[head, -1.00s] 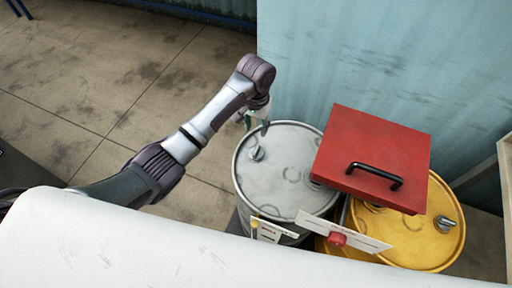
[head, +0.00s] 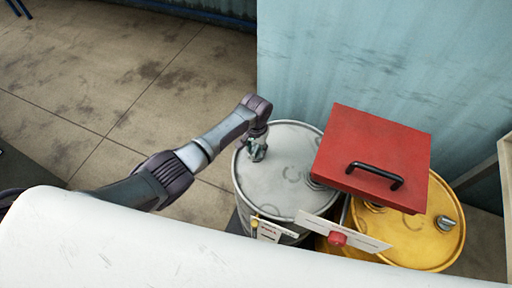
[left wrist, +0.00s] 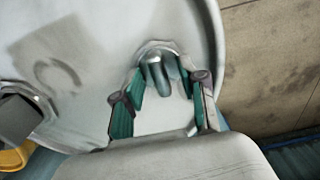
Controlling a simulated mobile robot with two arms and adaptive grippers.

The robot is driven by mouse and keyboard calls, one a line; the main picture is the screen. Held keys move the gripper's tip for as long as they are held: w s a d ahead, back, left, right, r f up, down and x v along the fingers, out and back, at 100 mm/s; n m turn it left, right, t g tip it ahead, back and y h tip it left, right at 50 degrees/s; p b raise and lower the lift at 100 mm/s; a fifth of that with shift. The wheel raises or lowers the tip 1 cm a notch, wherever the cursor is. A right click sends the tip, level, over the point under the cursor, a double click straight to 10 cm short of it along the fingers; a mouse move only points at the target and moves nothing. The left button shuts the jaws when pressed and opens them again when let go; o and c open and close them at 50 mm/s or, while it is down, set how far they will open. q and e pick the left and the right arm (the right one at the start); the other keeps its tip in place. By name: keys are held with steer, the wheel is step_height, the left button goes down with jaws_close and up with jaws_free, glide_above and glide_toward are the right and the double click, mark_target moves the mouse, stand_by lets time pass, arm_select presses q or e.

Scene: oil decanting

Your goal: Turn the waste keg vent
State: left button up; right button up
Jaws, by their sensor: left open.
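A grey metal keg (head: 285,185) stands against the wall; its lid also shows in the left wrist view (left wrist: 105,45). A metal vent fitting (left wrist: 160,68) sticks up near the lid's edge. My left gripper (head: 257,152) is over that part of the lid and hides the vent in the head view. In the left wrist view my open left gripper (left wrist: 164,88) has its teal fingers on either side of the vent. I cannot tell whether they touch it. My right gripper is in neither view.
A yellow drum (head: 452,247) stands to the right of the grey keg. White tags (head: 278,231) hang in front. Bare concrete floor (head: 110,60) lies to the left.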

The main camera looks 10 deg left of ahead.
arm_select(q)
steer(key=shift+c, duration=0.2)
jaws_close()
steer(key=m+p, duration=0.1)
steer(key=m, duration=0.2)
steer(key=shift+m, duration=0.4)
steer(key=m, duration=0.4)
steer(key=shift+m, duration=0.3)
steer(key=m, duration=0.4)
steer(key=shift+m, duration=0.3)
steer(key=m, duration=0.4)
steer(key=shift+m, duration=0.4)
